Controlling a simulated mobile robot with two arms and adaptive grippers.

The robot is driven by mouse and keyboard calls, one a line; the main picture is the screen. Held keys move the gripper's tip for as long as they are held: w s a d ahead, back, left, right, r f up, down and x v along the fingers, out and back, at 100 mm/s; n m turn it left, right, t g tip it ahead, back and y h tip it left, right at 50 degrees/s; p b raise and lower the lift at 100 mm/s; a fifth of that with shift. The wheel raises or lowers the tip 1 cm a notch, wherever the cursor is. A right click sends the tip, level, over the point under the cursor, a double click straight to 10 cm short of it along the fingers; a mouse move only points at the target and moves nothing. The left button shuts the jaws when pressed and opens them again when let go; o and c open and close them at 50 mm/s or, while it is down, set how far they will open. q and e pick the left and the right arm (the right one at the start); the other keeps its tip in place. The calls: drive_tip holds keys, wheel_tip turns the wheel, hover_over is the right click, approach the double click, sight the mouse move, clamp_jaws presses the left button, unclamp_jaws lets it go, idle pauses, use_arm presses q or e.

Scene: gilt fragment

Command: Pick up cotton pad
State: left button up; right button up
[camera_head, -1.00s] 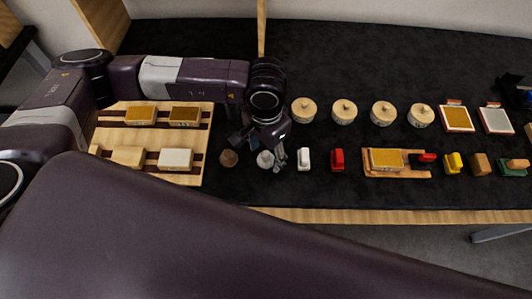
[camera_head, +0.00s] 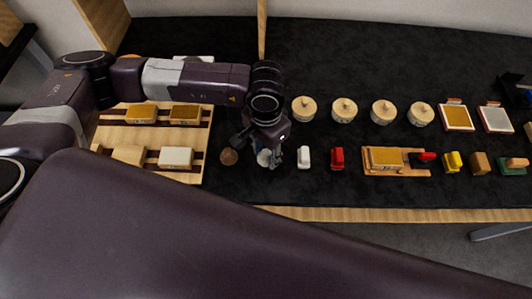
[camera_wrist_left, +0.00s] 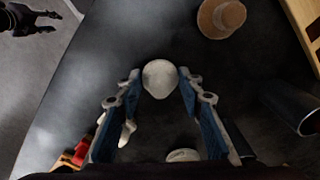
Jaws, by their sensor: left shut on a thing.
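The cotton pad, a round whitish piece (camera_wrist_left: 159,76), sits between the fingertips of my left gripper (camera_wrist_left: 159,88) in the left wrist view. The blue-lined fingers touch its two sides, so the gripper is shut on it. In the head view the pad (camera_head: 264,158) shows pale and partly hidden under my left gripper (camera_head: 268,152). It is at or close to the black table top; I cannot tell whether it is lifted. A dark claw shape at the upper left of the wrist view may be my right gripper, but its state is unclear.
A brown round piece (camera_head: 229,157) lies just left of the pad. A wooden rack (camera_head: 150,181) with several blocks is farther left. A white block (camera_head: 303,157) and a red block (camera_head: 337,158) stand to the right. Several round wooden lidded pots (camera_head: 344,111) line the back.

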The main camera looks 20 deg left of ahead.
sight(267, 152)
use_arm(q)
wheel_tip(267, 152, up, 20)
drive_tip(key=b, duration=0.4)
drive_tip(key=shift+b, duration=0.35)
drive_tip(key=o, duration=0.3)
drive_tip(key=c, duration=0.4)
drive_tip(key=shift+f, duration=0.1)
